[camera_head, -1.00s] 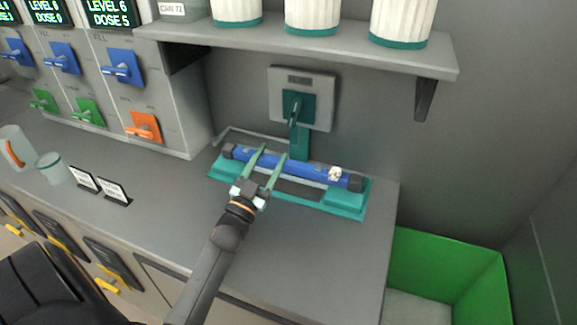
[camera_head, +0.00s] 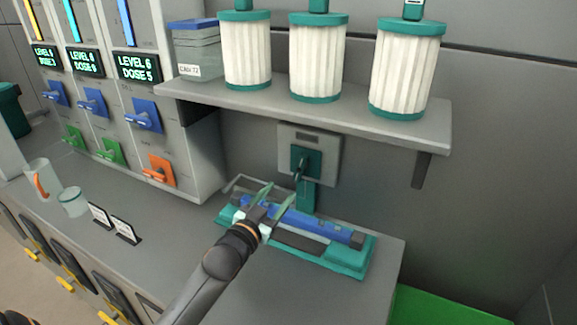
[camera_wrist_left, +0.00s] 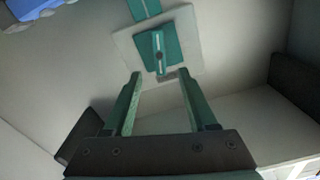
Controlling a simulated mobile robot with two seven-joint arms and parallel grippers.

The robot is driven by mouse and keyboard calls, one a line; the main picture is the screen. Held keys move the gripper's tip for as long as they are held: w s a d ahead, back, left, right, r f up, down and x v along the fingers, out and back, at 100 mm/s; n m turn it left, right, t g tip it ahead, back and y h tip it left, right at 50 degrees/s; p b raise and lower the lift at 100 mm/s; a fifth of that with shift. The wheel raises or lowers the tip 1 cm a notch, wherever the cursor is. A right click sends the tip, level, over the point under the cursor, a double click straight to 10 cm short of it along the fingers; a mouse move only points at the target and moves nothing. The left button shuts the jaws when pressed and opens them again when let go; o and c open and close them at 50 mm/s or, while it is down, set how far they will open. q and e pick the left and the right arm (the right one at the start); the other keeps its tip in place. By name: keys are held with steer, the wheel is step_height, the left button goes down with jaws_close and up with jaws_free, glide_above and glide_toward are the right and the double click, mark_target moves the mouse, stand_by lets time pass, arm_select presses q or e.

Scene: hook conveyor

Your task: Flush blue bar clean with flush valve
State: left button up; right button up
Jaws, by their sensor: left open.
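The blue bar (camera_head: 305,219) lies in a teal cradle (camera_head: 345,262) on the counter, with dark end caps; its visible surface shows no pale spot. The flush valve is a teal lever (camera_head: 300,163) on a grey wall plate (camera_head: 326,160) behind the bar. In the left wrist view the lever (camera_wrist_left: 159,50) lies ahead, between the finger lines and beyond the tips. My left gripper (camera_head: 277,196) is open and empty, its green fingers pointing at the valve and covering part of the bar in the head view. My right gripper is out of view.
A shelf (camera_head: 300,107) with white filter canisters (camera_head: 318,62) and a lidded container (camera_head: 196,50) overhangs the valve. A dispenser (camera_head: 130,110) with coloured levers stands left. Cups (camera_head: 73,201) and small signs (camera_head: 124,230) stand at the counter's left.

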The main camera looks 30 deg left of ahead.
mark_target(299, 171)
arm_select(q)
steer(key=w, duration=1.2)
steer(key=shift+w+a, duration=0.2)
steer(key=shift+a, duration=0.1)
jaws_close()
